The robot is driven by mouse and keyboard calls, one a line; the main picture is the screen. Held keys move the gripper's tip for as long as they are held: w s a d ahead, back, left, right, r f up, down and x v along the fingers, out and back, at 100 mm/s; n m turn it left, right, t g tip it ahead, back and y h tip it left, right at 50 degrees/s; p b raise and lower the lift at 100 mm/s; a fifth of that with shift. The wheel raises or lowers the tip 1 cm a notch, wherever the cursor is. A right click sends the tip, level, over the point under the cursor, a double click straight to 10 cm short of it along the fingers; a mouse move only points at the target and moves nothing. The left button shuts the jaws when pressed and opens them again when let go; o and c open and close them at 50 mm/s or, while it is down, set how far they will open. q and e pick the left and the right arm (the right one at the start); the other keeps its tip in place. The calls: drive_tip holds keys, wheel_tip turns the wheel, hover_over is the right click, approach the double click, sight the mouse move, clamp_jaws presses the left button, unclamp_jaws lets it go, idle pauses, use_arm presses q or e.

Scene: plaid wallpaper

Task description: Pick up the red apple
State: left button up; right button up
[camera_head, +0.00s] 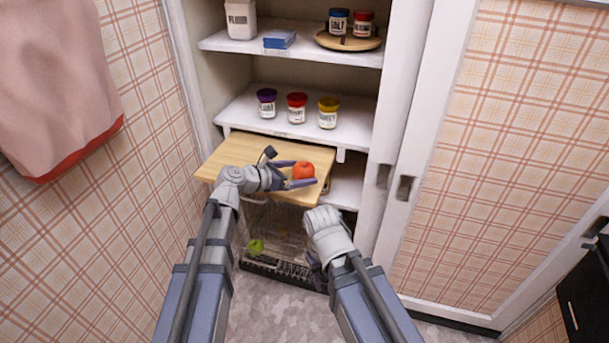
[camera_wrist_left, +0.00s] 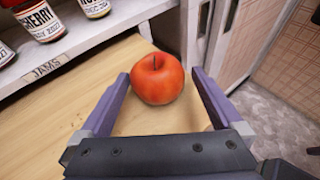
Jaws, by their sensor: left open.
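The red apple (camera_head: 303,170) sits on a pulled-out wooden board (camera_head: 240,152) in the cupboard. It also shows in the left wrist view (camera_wrist_left: 157,78), upright with its stem on top. My left gripper (camera_head: 306,174) is open, with its two purple-grey fingers on either side of the apple. In the left wrist view the left gripper's fingertips (camera_wrist_left: 160,75) flank the apple, with a visible gap on the left; the right finger is close to it, and I cannot tell whether it touches. My right arm ends low in front of the cupboard; its fingers are not clearly visible.
Jars (camera_head: 297,108) stand on the shelf above the board, which has a "JAMS" label (camera_wrist_left: 47,68). A green apple (camera_head: 256,246) lies low in a wire basket (camera_head: 275,222) under the board. A sliding door edge (camera_head: 398,150) is at the right.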

sight(311, 170)
use_arm(q)
drive_tip(key=b+x, duration=0.1)
drive_tip(key=x, duration=0.3)
drive_tip(key=shift+w+f+b, duration=0.35)
drive_tip(key=shift+w+b, duration=0.05)
drive_tip(key=shift+w+d, duration=0.2)
drive_tip(key=shift+d, duration=0.2)
drive_tip(key=shift+c, duration=0.2)
drive_tip(key=c, duration=1.3)
drive_tip(key=shift+o, duration=0.2)
drive_tip(key=shift+r, duration=0.1)
wheel_tip(311, 170, up, 10)
drive_tip(key=p, duration=1)
